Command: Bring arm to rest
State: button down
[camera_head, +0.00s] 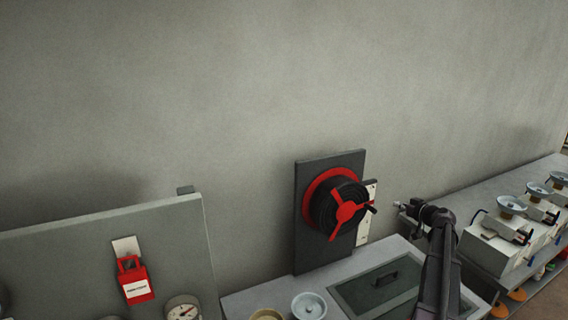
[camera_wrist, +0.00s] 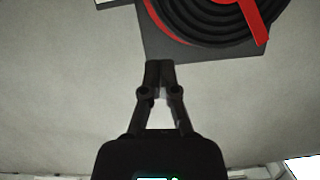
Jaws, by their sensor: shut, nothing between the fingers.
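My arm rises at the lower right of the head view, and my gripper (camera_head: 399,205) points left from its top end. In the wrist view my gripper (camera_wrist: 159,68) has its two fingertips together, with nothing between them. A black hose reel with a red three-spoke hub (camera_head: 345,210) is mounted on a dark upright plate (camera_head: 313,244), left of my gripper. The reel also shows upside down at the top of the wrist view (camera_wrist: 205,22). My gripper appears apart from the reel and the plate.
A grey panel (camera_head: 60,250) with a red padlock tag (camera_head: 137,289) and a gauge (camera_head: 182,309) stands at the left. A dark hatch (camera_head: 378,287) lies in the bench top. Several white units with dishes (camera_head: 492,238) line the right bench. The wall above is bare.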

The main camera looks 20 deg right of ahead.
jog(key=s+a+f+g+y+b, duration=0.1)
jog(key=a+f+g+b, duration=0.3)
jog(key=a, duration=0.6)
jog(key=s+a+f+n+g+y, duration=0.1)
jog(key=a+f, duration=0.5)
jog(key=a, duration=0.5)
jog(key=s+a+f+g+y+b, duration=0.1)
jog(key=a+f+g+b, duration=0.2)
jog(key=a, duration=0.7)
jog(key=s+a+f+m+g+h+b, duration=0.1)
jog(key=s+a+f+g+h+b, duration=0.1)
jog(key=s+a+f, duration=0.4)
jog(key=s+a+f+m+g+h+b, duration=0.1)
jog(key=s+a+f+g, duration=0.4)
jog(key=s+a, duration=0.7)
jog(key=f+h+b, duration=0.1)
jog(key=h, duration=0.1)
jog(key=shift+a+f+h+b, duration=0.3)
jog(key=shift+a+f, duration=0.05)
